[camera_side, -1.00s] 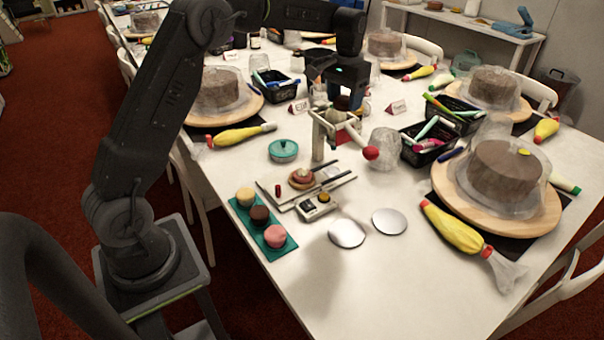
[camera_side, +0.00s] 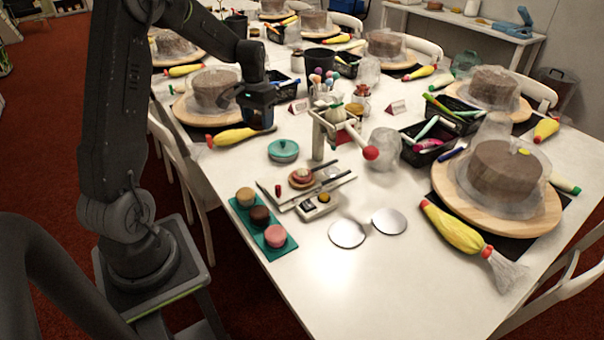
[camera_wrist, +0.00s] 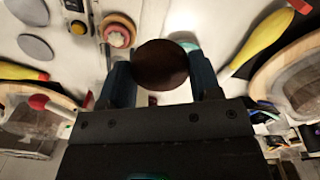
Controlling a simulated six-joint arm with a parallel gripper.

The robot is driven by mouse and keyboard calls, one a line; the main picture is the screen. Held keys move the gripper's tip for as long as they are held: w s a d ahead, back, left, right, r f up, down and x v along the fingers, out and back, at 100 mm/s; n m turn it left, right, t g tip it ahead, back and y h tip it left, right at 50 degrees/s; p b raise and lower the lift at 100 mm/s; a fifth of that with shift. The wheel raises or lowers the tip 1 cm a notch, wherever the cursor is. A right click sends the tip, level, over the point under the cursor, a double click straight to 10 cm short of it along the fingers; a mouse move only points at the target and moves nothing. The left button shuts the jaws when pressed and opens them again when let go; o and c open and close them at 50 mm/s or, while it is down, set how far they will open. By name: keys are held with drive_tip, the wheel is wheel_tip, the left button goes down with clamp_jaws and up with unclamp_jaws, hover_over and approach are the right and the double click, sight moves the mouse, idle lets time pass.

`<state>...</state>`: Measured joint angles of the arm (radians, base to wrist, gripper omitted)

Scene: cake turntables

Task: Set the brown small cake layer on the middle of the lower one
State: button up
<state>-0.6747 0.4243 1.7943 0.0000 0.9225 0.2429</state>
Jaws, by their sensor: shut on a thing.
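My gripper (camera_side: 258,124) hangs in the air over the left part of the table, near a yellow piping bag. In the wrist view my gripper (camera_wrist: 161,76) is shut on a dark brown round cake layer (camera_wrist: 160,62), held between its two blue fingers. In the side view I cannot make out the held layer.
A teal tray (camera_side: 238,208) holds three small cakes. Two silver discs (camera_side: 347,233) lie in front. The yellow piping bag (camera_side: 240,135) is close to my gripper.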

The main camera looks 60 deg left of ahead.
wheel_tip(320, 180, down, 4)
hover_over(302, 173)
wheel_tip(302, 173, down, 7)
drive_tip(key=shift+r, duration=0.1)
drive_tip(key=shift+f, duration=2.1)
drive_tip(key=o, duration=0.7)
drive_tip(key=shift+f, duration=0.1)
